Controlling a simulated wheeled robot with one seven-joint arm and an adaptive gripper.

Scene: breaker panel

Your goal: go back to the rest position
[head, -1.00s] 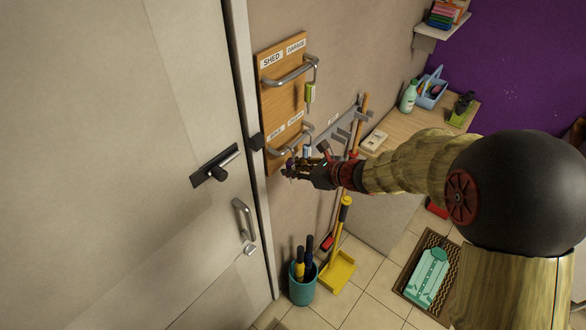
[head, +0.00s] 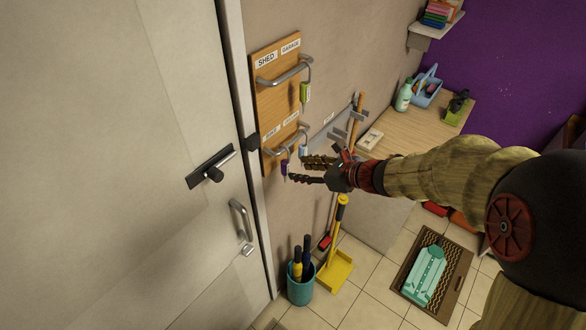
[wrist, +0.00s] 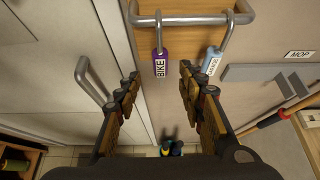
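My gripper (head: 310,170) is open and empty, a little to the right of the wooden key board (head: 275,95). In the wrist view its two fingers (wrist: 158,95) stand wide apart. A purple padlock tagged BIKE (wrist: 160,64) hangs from the lower metal bar (wrist: 190,18), seen between the fingers and apart from them. A light blue tagged padlock (wrist: 211,61) hangs from the same bar, just beyond the right fingertip. In the head view a green-yellow tagged padlock (head: 305,92) hangs from the upper bar (head: 285,76).
A grey door with a black handle (head: 212,170) is at the left. A wall rail (head: 340,125) holds long handles right of the board. A teal bin (head: 301,285), a yellow dustpan (head: 336,271) and a mat (head: 447,290) are on the floor. A wooden counter (head: 410,125) stands behind my arm.

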